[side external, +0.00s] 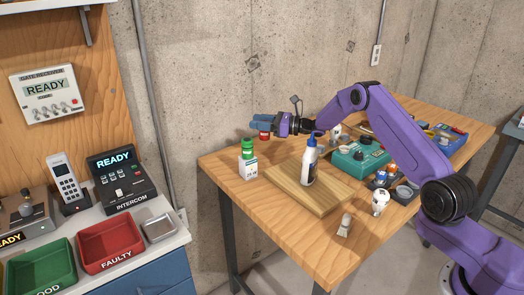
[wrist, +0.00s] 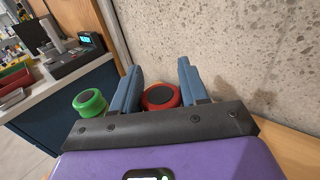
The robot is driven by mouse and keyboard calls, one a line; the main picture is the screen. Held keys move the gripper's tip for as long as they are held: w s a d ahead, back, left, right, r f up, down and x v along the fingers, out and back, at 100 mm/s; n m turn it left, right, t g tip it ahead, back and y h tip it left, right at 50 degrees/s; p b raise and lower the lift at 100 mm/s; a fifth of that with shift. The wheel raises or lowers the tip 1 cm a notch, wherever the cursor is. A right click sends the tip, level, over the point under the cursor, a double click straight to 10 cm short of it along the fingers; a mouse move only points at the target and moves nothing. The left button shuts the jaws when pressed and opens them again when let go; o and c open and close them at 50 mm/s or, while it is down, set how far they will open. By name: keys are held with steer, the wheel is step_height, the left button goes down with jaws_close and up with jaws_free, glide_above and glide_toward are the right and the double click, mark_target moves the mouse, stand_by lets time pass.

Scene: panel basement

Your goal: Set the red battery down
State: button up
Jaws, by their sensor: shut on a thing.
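The red battery (side external: 264,136) shows as a small red piece at my gripper (side external: 260,126), held above the far left part of the wooden table (side external: 225,160). In the wrist view its round dark-centred red end (wrist: 160,97) sits between the two blue fingers of my gripper (wrist: 158,70). My gripper is shut on it. Most of its body is hidden by the fingers and the gripper body.
A glue bottle with blue cap (side external: 309,160) stands on a wooden board (side external: 290,190). The concrete wall (side external: 220,80) is close behind. Red and green trays (side external: 108,245) are on the left counter.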

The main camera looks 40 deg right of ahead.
steer(key=shift+f, duration=3.75)
steer(key=shift+f, duration=0.6)
steer(key=o, duration=1.1)
steer(key=shift+o, duration=0.2)
steer(key=shift+r, duration=0.7)
steer(key=v, duration=0.7)
steer(key=shift+s+d+f, duration=0.15)
steer(key=shift+s+d, duration=0.05)
